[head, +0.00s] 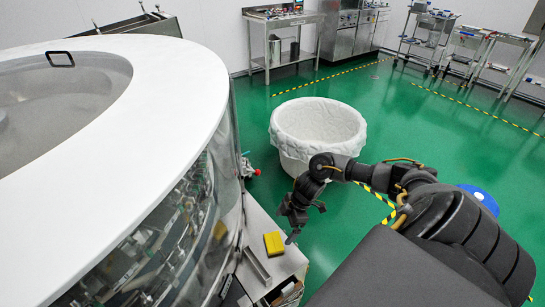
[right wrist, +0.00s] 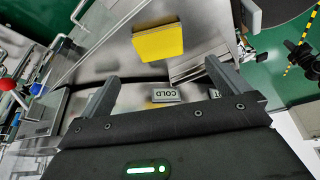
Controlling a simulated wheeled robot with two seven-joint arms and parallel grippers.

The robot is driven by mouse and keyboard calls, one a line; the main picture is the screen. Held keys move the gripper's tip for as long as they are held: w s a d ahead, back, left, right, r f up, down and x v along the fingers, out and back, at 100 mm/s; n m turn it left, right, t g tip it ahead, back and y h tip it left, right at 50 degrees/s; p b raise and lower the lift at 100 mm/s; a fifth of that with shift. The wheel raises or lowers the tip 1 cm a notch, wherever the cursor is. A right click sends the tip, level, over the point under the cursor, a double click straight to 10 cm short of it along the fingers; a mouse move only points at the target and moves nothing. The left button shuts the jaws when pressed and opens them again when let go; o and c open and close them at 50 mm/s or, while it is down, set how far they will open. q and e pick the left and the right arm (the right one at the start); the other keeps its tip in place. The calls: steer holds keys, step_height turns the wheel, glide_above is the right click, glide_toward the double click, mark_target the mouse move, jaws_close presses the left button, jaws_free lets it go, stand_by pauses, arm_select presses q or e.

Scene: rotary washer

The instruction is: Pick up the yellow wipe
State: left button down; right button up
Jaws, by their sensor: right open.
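The yellow wipe (head: 273,244) is a small yellow block on the light metal ledge beside the round washer. It also shows in the right wrist view (right wrist: 158,43), beyond the fingertips and above the picture's middle. My right gripper (head: 304,222) is open and empty, above and to the right of the wipe in the head view. In the right wrist view its two fingers (right wrist: 164,78) stand wide apart, with the wipe lying ahead of the gap and not touched. My left gripper is not in view.
The washer's white rim (head: 185,95) and clear curved wall stand left of the ledge. A metal bar (head: 257,264) lies just in front of the wipe. A white lined tub (head: 318,130) stands on the green floor behind. A "COLD" label (right wrist: 178,95) shows between the fingers.

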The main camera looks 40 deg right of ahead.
mark_target(274, 241)
steer(key=x, duration=0.4)
steer(key=shift+w, duration=0.15)
steer(key=shift+f, duration=0.25)
steer(key=x, duration=0.5)
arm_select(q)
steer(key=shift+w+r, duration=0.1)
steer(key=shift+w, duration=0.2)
arm_select(e)
steer(key=shift+c, duration=0.4)
steer(key=c, duration=1)
